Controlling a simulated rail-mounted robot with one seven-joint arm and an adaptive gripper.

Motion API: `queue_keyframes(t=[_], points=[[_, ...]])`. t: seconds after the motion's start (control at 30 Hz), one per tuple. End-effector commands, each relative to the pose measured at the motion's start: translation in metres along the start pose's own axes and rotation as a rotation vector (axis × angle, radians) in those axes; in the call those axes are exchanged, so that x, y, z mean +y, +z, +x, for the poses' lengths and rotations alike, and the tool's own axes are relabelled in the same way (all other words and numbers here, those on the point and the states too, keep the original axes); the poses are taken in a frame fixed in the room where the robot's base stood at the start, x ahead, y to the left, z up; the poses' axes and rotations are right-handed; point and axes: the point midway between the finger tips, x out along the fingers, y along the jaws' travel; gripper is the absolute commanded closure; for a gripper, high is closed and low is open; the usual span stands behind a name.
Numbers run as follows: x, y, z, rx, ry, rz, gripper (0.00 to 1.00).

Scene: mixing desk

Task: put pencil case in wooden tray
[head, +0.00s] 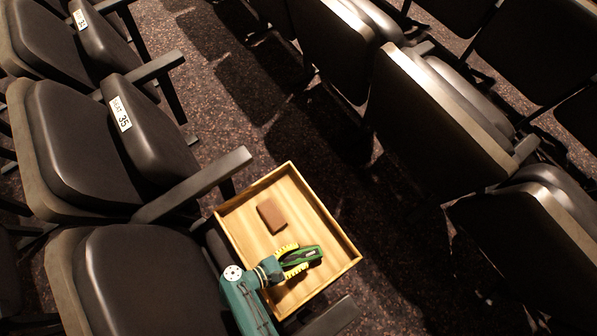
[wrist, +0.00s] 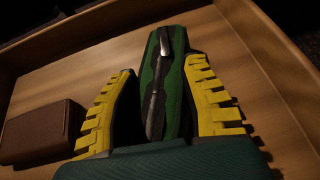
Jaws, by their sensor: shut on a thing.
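The wooden tray (head: 338,240) is a shallow, light wood box with low walls; its floor and rim fill much of the wrist view (wrist: 215,35). The green pencil case (head: 312,254) with a dark strip along it is over the tray's right front part in the head view. My gripper (head: 290,262) has yellow toothed fingers on either side of the case and is shut on it. In the wrist view the pencil case (wrist: 175,75) points away between the fingers. I cannot tell whether it touches the tray floor.
A brown box-like block (head: 271,215) lies in the tray, left of the case; it also shows in the wrist view (wrist: 42,132). Dark theatre seats (head: 150,280) stand close on the left, with armrests beside the tray. More seats (head: 440,115) stand on the right, across a speckled floor.

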Motion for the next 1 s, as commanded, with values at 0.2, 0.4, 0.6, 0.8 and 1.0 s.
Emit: queue_keyframes(t=[0.2,0.4,0.6,0.8,1.0], points=[[0.0,-0.001,0.001,0.0,0.0,0.0,0.28],[0.0,-0.001,0.001,0.0,0.0,0.0,0.28],[0.001,0.003,-0.016,0.001,0.005,-0.002,0.28],[0.001,0.003,-0.057,-0.001,0.005,-0.002,0.28],[0.012,0.005,-0.076,0.001,0.029,0.004,0.28]])
